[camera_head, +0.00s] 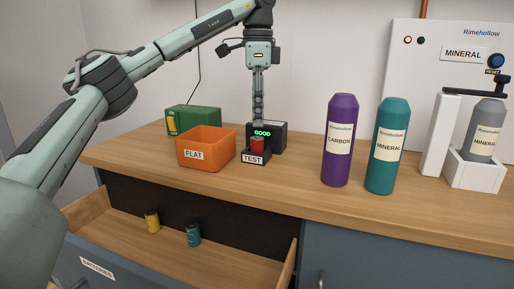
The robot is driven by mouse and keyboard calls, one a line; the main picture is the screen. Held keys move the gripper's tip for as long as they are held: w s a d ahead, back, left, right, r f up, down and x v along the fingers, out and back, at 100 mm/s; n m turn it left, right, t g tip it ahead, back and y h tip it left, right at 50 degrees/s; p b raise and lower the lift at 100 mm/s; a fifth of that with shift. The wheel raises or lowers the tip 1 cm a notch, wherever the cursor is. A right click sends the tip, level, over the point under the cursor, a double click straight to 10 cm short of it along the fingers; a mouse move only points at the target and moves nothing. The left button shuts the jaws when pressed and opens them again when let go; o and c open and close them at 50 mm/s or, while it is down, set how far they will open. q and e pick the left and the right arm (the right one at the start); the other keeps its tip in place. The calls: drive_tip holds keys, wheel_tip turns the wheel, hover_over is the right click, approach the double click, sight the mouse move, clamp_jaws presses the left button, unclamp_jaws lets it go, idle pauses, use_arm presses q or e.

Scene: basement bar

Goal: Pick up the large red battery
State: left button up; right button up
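The red battery (257,145) stands upright in the battery tester (279,138), behind its "TEST" label. The tester's display reads "GOOD". My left gripper (258,122) points straight down above the red battery, its fingertips near the top of the tester. The fingers line up in this view, so I cannot tell whether they are open or shut, or how far they are from the battery. The battery's lower part is hidden by the tester's front. My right gripper is not in view.
An orange "FLAT" bin (207,149) and a green box (193,120) stand left of the tester. Purple (339,140) and teal (386,146) bottles stand right, before a white dispenser (444,60). The open drawer (110,225) below holds yellow (152,221) and teal (193,235) batteries.

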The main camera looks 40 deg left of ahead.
sight(257, 137)
use_arm(q)
wheel_tip(257, 137, down, 6)
drive_tip(key=shift+a+f, duration=0.15)
drive_tip(key=shift+f, duration=0.05)
drive_tip(key=shift+c, duration=0.3)
clamp_jaws()
